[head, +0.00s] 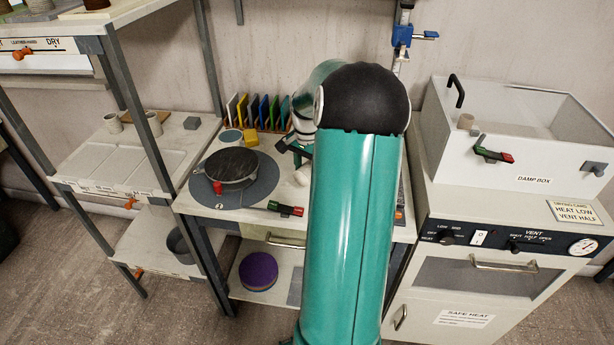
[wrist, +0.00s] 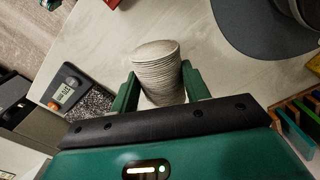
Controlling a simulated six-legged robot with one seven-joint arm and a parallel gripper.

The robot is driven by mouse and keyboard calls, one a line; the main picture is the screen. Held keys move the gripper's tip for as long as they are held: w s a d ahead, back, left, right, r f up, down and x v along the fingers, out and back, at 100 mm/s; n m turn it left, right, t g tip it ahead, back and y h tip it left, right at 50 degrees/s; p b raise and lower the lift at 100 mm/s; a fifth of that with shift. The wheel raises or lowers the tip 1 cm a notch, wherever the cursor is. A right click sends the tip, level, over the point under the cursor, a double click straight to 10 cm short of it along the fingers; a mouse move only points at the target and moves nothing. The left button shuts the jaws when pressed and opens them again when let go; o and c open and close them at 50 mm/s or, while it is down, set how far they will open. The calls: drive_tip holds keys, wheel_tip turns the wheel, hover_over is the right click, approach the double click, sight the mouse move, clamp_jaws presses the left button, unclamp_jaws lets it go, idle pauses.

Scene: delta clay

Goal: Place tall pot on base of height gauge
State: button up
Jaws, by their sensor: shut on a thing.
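A pale grey pot with ridged sides (wrist: 158,72) sits between the two green fingers of my gripper (wrist: 160,84) in the wrist view. The fingers are shut on its sides. It appears over the pale worktop; I cannot tell whether it touches it. In the head view my arm hides the pot and most of the gripper. A vertical post with a blue slider (head: 402,36), which looks like the height gauge, rises behind my arm. Its base is hidden there.
A round turntable (head: 232,166) lies on the bench's left, with a row of coloured tiles (head: 255,110) behind it. A digital meter (wrist: 66,92) stands left of the pot in the wrist view. The damp box (head: 530,130) is at right, a shelf rack (head: 130,150) at left.

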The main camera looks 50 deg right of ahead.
sight(307, 165)
drive_tip(key=shift+w+d+f, duration=0.15)
drive_tip(key=shift+f, duration=0.15)
drive_tip(key=shift+w+f, duration=0.1)
drive_tip(key=shift+f, duration=1.45)
drive_tip(key=shift+f, duration=0.15)
drive_tip(key=o, duration=1.1)
wheel_tip(307, 165, up, 12)
drive_tip(key=shift+r, duration=0.2)
